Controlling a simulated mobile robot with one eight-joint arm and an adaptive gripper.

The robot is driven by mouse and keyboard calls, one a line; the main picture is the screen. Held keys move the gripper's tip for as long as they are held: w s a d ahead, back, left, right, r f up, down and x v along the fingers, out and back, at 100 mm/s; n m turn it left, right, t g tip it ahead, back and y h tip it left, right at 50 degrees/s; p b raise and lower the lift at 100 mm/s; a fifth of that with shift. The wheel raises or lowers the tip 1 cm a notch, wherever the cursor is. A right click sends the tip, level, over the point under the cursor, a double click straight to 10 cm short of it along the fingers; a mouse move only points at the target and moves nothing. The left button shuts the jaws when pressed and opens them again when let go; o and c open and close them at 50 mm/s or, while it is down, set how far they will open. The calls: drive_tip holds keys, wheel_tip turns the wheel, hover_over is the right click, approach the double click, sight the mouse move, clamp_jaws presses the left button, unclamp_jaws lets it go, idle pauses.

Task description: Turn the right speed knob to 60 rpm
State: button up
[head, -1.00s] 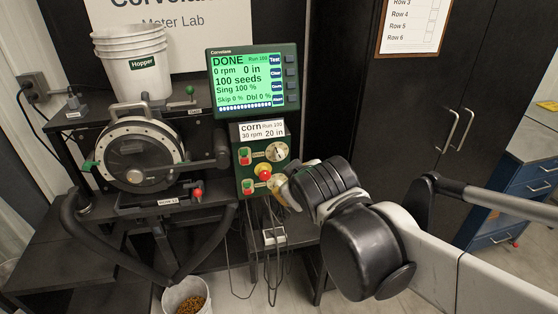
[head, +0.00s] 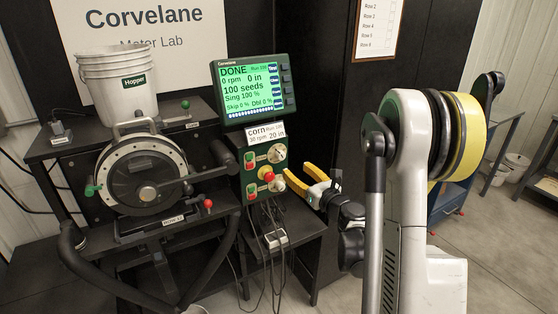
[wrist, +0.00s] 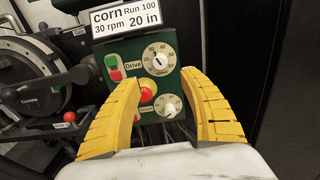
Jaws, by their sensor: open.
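The green control box (wrist: 180,134) carries two pale round knobs. The upper knob (wrist: 159,58) is beside the label "Drive" and has a numbered scale; its dark pointer looks aimed up and left. The lower knob (wrist: 168,107) also has a scale, too small to read surely.
A red stop button (wrist: 147,96) on yellow sits between the knobs, with green and red buttons (wrist: 114,68) at left. The screen (head: 248,88) reads DONE, 0 rpm. A card (wrist: 126,18) reads corn, 30 rpm, 20 in. The seed meter (head: 145,175) stands left; dark cabinets stand right.

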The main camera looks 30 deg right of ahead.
sight(282, 157)
drive_tip(key=w+b, duration=0.2)
drive_tip(key=w, duration=0.8)
drive_tip(key=shift+w+a, duration=0.15)
drive_tip(key=shift+w, duration=0.05)
drive_tip(key=shift+r, duration=0.1)
clamp_jaws()
